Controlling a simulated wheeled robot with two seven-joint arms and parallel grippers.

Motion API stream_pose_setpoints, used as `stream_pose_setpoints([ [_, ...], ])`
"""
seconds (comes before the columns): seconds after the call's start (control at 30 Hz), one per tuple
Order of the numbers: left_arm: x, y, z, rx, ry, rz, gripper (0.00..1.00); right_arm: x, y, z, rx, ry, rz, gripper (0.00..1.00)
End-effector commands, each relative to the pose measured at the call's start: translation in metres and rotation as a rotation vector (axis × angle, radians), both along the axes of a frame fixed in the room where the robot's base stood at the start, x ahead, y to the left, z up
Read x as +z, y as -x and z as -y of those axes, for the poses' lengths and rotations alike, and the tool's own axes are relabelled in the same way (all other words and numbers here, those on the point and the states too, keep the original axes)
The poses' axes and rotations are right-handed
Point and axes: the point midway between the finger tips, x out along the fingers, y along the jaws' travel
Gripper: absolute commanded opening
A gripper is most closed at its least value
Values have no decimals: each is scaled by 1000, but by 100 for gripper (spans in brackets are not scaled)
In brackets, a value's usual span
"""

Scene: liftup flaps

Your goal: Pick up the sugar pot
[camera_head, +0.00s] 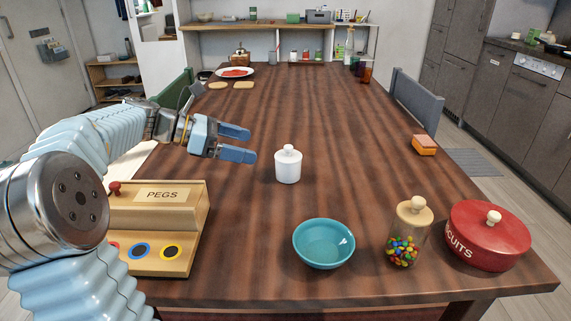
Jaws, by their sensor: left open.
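The sugar pot (288,167) appears to be the small white lidded pot with a round knob, standing upright on the brown wooden table. My left gripper (252,144) is to the left of the pot, a short way off. Its two blue fingers point right, towards the pot, and are open with nothing between them. A gap shows between the fingertips and the pot. My right gripper does not show.
A teal bowl (323,243), a glass jar of coloured sweets (404,238) and a red biscuit tin (488,236) stand at the front. A wooden pegs box (160,222) is at left under my left arm. An orange sponge (424,145) lies right. The table's middle behind the pot is clear.

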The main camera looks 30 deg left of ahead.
Motion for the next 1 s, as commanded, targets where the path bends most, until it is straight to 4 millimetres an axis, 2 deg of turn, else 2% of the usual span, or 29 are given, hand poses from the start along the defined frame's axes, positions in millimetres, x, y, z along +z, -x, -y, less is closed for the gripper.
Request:
stream_pose_setpoints([
  [0.2,-19,-29,31,-3,2,-1,96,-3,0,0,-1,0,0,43],
  [0.47,-29,-45,47,-1,2,-2,96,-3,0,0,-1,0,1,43],
  [0.7,-46,-69,70,-2,2,-1,96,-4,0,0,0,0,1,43],
  [1.0,-49,-74,75,0,0,0,96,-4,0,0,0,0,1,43],
])
